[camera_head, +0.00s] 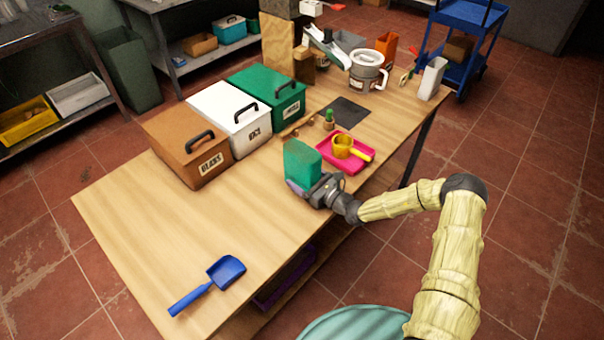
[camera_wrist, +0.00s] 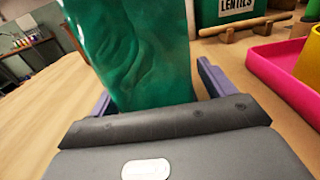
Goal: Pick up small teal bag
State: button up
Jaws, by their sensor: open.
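The small teal bag (camera_head: 302,163) stands upright on the wooden table, left of the pink tray. In the wrist view the bag (camera_wrist: 138,50) fills the upper middle, its lower end hidden behind the dark gripper body. My gripper (camera_head: 304,185) is at the bag's near side, low over the table. Its two purple fingers are spread apart, one on each side of the bag, seen in the wrist view (camera_wrist: 155,92). The gripper is open. I cannot tell whether either finger touches the bag.
A pink tray (camera_head: 327,153) with a yellow scoop (camera_head: 343,147) lies close right of the bag. A small green-topped bottle (camera_head: 329,121) stands behind. Brown, white and green (camera_head: 263,84) lidded bins line the far left. A blue scoop (camera_head: 227,270) lies front left; table around it is clear.

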aim_at(305, 157)
jog(key=c, duration=1.1)
jog(key=shift+o, duration=0.2)
notch_tip(305, 157, up, 10)
